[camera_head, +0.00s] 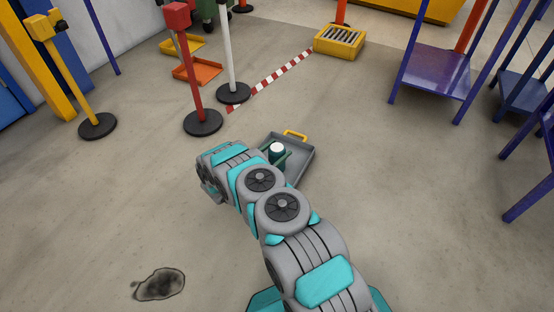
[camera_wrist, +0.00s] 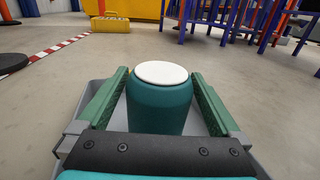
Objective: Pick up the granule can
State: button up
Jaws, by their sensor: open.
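The granule can (camera_wrist: 160,103) is a teal-green cylinder with a white lid. It stands upright in a grey tray (camera_wrist: 89,101) on the floor. In the head view, the can (camera_head: 277,149) shows mostly its white lid, and the tray (camera_head: 298,160) has a yellow handle at its far end. My gripper (camera_wrist: 158,85) is open, with one green finger on each side of the can. I see gaps between the can and the fingers. The can's base is hidden behind the gripper's dark front plate. My arm covers the near part of the tray in the head view.
A red post (camera_head: 202,121) and a white post (camera_head: 232,92) on black bases stand behind, with red-white tape (camera_head: 272,80) on the floor. A yellow grated box (camera_head: 339,41) lies far back. Purple tables (camera_head: 436,72) stand right. A dark stain (camera_head: 160,284) marks the clear floor left.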

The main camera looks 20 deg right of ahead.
grip_shut()
dwell(0.8)
